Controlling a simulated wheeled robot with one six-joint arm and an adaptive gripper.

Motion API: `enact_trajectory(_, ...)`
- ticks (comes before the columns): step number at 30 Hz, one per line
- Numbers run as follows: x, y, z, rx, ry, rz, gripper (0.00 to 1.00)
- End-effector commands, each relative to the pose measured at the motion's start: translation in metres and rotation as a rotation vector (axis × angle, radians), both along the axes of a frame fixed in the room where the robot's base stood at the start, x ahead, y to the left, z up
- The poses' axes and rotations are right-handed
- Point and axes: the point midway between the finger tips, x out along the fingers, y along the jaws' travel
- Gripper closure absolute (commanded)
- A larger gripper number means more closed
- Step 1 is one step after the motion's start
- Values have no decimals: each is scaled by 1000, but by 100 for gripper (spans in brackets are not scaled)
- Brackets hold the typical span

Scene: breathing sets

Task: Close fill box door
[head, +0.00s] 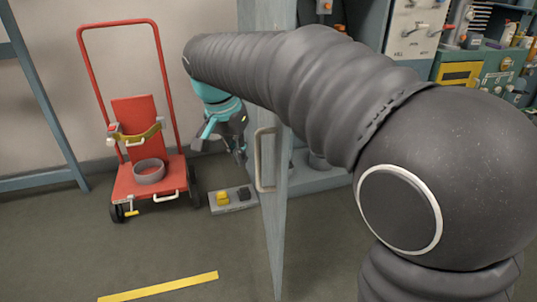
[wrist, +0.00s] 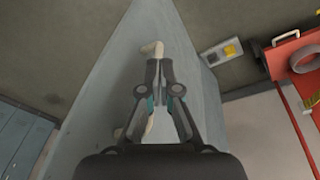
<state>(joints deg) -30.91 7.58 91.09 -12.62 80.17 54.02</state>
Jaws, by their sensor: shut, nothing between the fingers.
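The fill box door (head: 277,225) is a grey-blue panel standing open, seen nearly edge-on in the head view. Its pale bar handle (head: 262,160) is on the left side. My gripper (head: 240,153) is shut and empty, just left of the handle. In the wrist view, the door (wrist: 192,95) fills the middle behind my gripper (wrist: 160,66). The handle's end (wrist: 152,48) shows past the fingertips, and my fingers hide its middle. I cannot tell whether they touch it. The box's inside is mostly hidden behind my arm.
A red hand cart (head: 150,180) stands at the left by the wall. A small grey floor block (head: 233,199) with a yellow part lies beside it. A control panel (head: 490,70) is at the upper right. The floor left of the door (head: 150,250) is open.

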Motion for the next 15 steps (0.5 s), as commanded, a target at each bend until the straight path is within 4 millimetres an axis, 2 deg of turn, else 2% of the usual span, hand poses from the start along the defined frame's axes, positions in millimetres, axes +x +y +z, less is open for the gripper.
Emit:
enact_trajectory(1, 8, 11, 6, -14, -12, -94, 100)
enact_trajectory(5, 18, 21, 26, -44, -60, -379, 100)
enact_trajectory(9, 20, 21, 47, -67, -124, -677, 100)
enact_trajectory(15, 14, 14, 64, -86, -194, -970, 100)
